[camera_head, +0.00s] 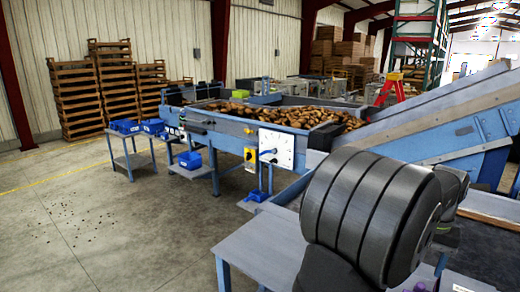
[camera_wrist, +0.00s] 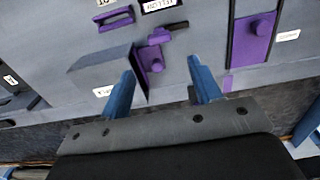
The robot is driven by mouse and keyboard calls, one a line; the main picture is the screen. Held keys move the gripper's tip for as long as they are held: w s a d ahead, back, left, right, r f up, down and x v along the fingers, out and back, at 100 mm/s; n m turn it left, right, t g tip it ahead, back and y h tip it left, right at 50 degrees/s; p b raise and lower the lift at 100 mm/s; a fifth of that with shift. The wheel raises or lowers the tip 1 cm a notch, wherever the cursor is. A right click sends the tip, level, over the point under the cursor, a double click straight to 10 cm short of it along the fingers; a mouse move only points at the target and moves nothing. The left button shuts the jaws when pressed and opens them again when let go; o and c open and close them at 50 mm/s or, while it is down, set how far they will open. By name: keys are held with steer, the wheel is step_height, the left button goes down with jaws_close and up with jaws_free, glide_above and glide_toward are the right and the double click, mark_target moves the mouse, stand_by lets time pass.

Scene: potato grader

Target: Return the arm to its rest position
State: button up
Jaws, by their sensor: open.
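My gripper (camera_wrist: 162,93) shows in the wrist view with its two blue fingers apart and nothing between them. Beyond the fingertips is a grey panel (camera_wrist: 212,48) with purple fittings. A purple knob-like part (camera_wrist: 156,62) lies ahead, between the fingers in the picture; I cannot tell how far off it is. In the head view, my dark, rounded arm link fills the lower right. The gripper itself cannot be made out there.
A blue grading machine (camera_head: 230,130) carries many potatoes (camera_head: 285,114). A white dial panel (camera_head: 276,148) is on its near side. A small table (camera_head: 133,160) with blue bins stands left. Stacked wooden crates (camera_head: 76,95) stand behind. The floor at left is open.

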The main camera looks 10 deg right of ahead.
step_height(320, 180, up, 8)
step_height(320, 180, down, 18)
steer(key=shift+r, duration=0.2)
steer(key=shift+r+m, duration=0.15)
steer(key=shift+m, duration=0.95)
step_height(320, 180, up, 17)
step_height(320, 180, down, 10)
steer(key=m, duration=1.2)
steer(key=shift+w+d, duration=0.2)
steer(key=shift+d, duration=0.15)
